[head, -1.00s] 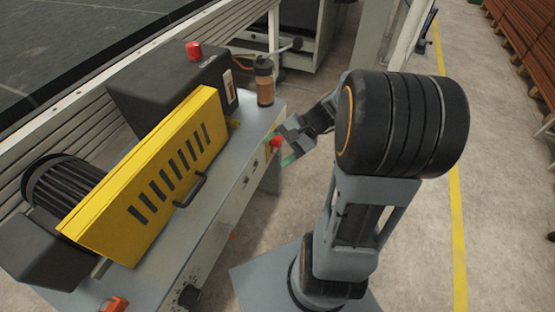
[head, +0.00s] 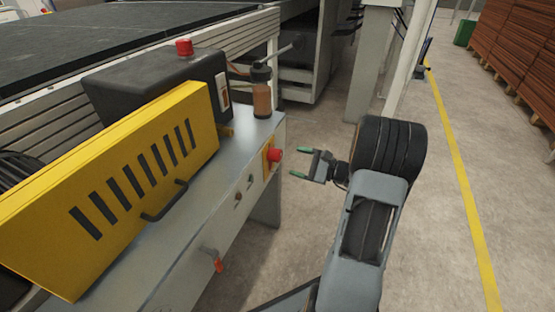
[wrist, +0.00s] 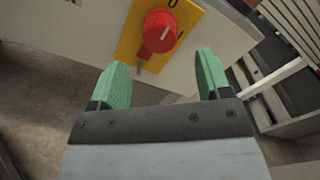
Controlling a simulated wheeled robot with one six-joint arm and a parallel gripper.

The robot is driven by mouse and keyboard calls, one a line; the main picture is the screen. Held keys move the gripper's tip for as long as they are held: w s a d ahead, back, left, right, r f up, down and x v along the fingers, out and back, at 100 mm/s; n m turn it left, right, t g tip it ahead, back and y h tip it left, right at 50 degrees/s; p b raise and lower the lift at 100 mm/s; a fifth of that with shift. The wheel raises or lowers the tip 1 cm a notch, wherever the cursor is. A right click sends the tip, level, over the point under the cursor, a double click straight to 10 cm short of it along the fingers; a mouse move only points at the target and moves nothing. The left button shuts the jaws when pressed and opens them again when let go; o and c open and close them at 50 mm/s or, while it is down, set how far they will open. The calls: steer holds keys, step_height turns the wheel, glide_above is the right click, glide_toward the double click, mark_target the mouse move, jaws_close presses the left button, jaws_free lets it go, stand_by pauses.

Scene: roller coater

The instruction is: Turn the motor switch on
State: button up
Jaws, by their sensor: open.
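The motor switch (head: 275,155) is a red knob on a yellow plate at the right end of the machine's grey front panel. My gripper (head: 300,163) has green fingertips, is open and empty, and points at the panel just right of the knob in the head view. In the wrist view my gripper (wrist: 160,80) has its fingertips spread below the knob, apart from it.
A yellow slotted guard (head: 120,190) with a black handle covers the machine. A brown bottle-like part (head: 262,95) and a dark box with a red button (head: 184,47) stand above the panel. An orange-tipped lever (head: 215,262) sticks out lower down.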

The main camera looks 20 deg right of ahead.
mark_target(281, 156)
steer(key=b+x, duration=0.1)
steer(key=x, duration=0.6)
steer(key=shift+w+a+b, duration=0.2)
steer(key=shift+w+b, duration=0.1)
steer(key=shift+b, duration=0.1)
steer(key=c, duration=0.9)
